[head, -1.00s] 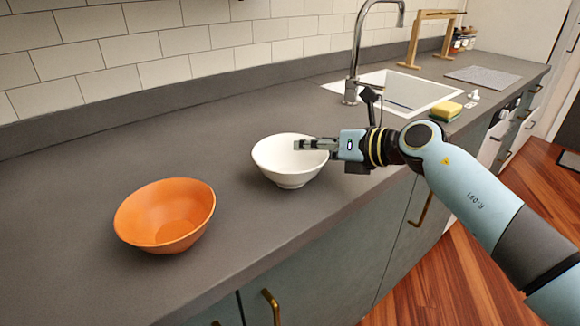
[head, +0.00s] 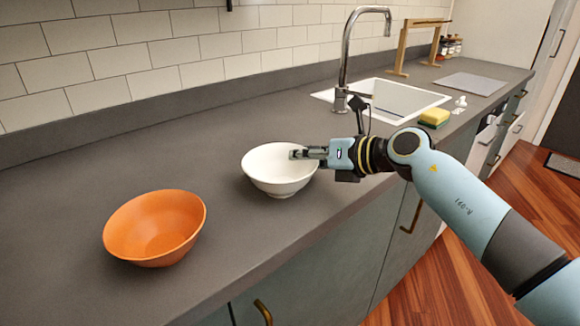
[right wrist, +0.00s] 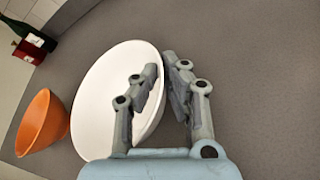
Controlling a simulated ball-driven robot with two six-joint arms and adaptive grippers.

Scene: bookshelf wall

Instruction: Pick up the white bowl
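The white bowl (head: 272,178) stands upright on the grey counter. It also shows in the right wrist view (right wrist: 100,98), large and close. My right gripper (head: 300,153) reaches the bowl's right rim from the right. In the right wrist view the fingers of my right gripper (right wrist: 163,75) straddle the rim, one inside the bowl and one outside. They are drawn close together on the bowl wall; the exact contact is partly hidden by the fingers. My left gripper is not in view.
An orange bowl (head: 155,232) stands on the counter left of the white bowl. A sink (head: 410,100) with a tall tap (head: 346,60) and a yellow-green sponge (head: 434,118) lie behind my right arm. The counter's front edge runs close to the bowls. Bare counter lies behind them.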

